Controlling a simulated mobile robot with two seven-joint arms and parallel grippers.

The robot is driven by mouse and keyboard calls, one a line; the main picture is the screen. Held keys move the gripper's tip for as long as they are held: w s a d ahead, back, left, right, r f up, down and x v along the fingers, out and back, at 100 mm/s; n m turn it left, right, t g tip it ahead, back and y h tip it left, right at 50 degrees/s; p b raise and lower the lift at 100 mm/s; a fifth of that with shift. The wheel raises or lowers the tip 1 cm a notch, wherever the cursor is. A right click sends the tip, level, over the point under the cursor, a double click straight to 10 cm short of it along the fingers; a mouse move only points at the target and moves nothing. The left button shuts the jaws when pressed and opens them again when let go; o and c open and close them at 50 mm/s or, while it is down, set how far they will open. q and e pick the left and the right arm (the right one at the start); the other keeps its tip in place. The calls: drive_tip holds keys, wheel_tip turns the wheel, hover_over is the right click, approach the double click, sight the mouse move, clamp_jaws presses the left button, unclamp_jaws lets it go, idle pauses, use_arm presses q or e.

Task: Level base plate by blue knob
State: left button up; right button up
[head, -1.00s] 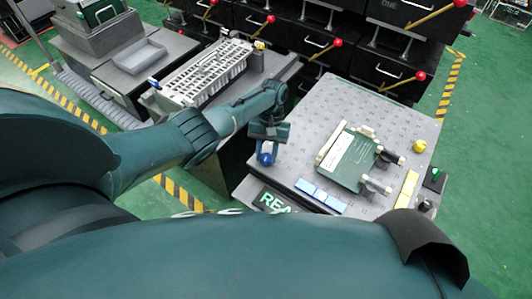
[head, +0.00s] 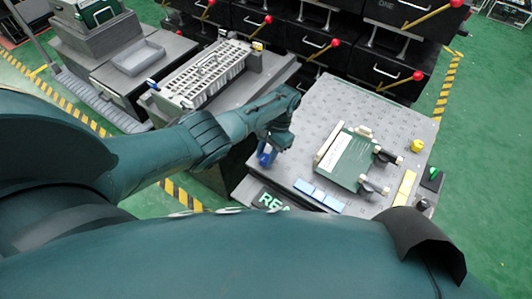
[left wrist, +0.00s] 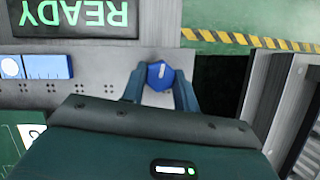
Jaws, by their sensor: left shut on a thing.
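The base plate (head: 300,120) is a grey, hole-patterned slab with a READY sign on its front edge. The blue knob (head: 266,156) sits at its left front corner, and it also shows in the left wrist view (left wrist: 160,76) with a small white mark on top. My left gripper (head: 270,146) comes down over the knob. In the left wrist view its two fingers (left wrist: 160,92) stand on either side of the knob and are shut on it. My right gripper does not show in either view.
A green board (head: 352,160) with dark clamps lies on the plate. A yellow knob (head: 417,146) is at the right edge. A grey rack (head: 208,74) stands at left, and drawers with red-tipped levers (head: 333,42) stand behind.

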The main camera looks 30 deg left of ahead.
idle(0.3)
use_arm(q)
drive_tip(key=o, duration=1)
drive_tip(key=shift+p+v, duration=1.3)
drive_tip(key=shift+v, duration=5.3)
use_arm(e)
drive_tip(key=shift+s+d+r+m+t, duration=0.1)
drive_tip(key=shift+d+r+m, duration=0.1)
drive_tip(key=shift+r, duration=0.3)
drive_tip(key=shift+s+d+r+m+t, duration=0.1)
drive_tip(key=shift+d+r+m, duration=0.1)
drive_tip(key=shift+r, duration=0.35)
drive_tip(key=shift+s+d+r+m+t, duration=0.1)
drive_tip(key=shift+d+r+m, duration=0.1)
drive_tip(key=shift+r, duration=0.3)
use_arm(q)
drive_tip(key=shift+s, duration=0.1)
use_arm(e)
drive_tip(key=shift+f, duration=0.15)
